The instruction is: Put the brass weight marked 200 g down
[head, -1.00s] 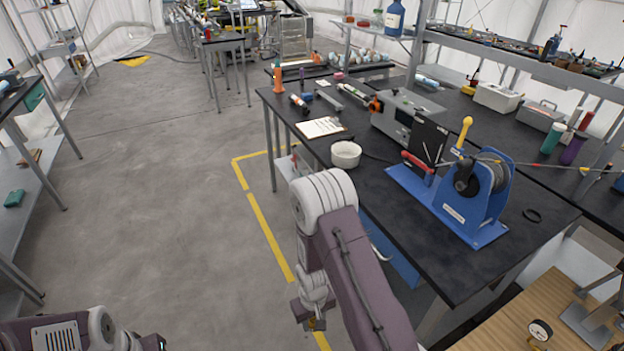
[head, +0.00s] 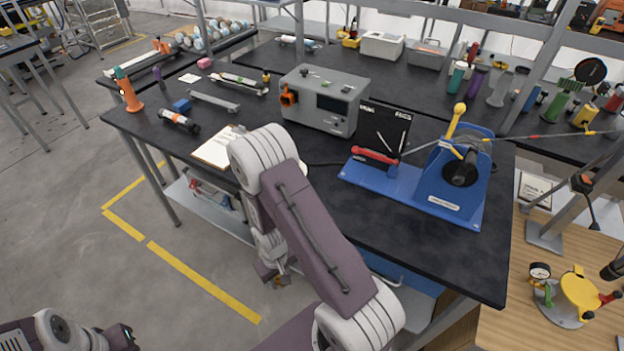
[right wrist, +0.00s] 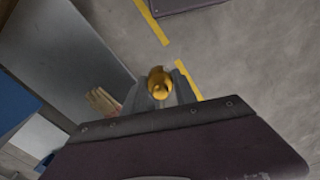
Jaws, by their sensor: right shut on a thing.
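The brass weight (right wrist: 160,83) shows as a round golden piece between the fingertips of my right gripper (right wrist: 160,92) in the right wrist view. The gripper is shut on it. Its marking cannot be read. In the head view my right gripper (head: 276,279) hangs over the floor, in front of the black-topped workbench (head: 400,235) and below its top. A tiny bit of the brass weight (head: 277,284) shows there. My left gripper (head: 125,337) is at the bottom left edge over the floor, small and partly cut off; its jaws cannot be made out.
The bench carries a blue winch stand (head: 425,190), a grey instrument box (head: 322,98), a clipboard (head: 215,150) and an orange cone-like bottle (head: 127,92). My right arm hides part of the bench. A wooden table (head: 510,310) with a gauge stands at right. Bare bench lies front right.

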